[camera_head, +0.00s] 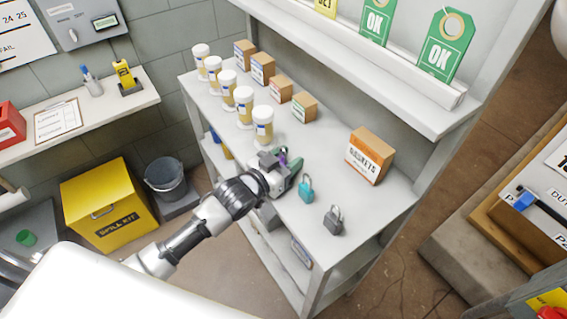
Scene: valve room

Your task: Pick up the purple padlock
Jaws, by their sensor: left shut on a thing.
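My left gripper (285,164) reaches over the front edge of the shelf top and is shut on the purple padlock. Only a small bit of the purple padlock (283,155) shows between the fingers; the rest is hidden. I cannot tell whether it is clear of the surface. A green thing (295,168) shows just right of the fingers, partly covered. A teal padlock (306,188) stands to the right of the gripper, and a dark grey padlock (333,220) stands nearer the front right. My right gripper is not in view.
Several white-capped jars (263,125) stand in a row left of the gripper, with small boxes (305,107) behind. A gasket carton (369,156) stands at the right on the shelf top (385,205). An upper shelf (400,105) with green OK tags overhangs the back.

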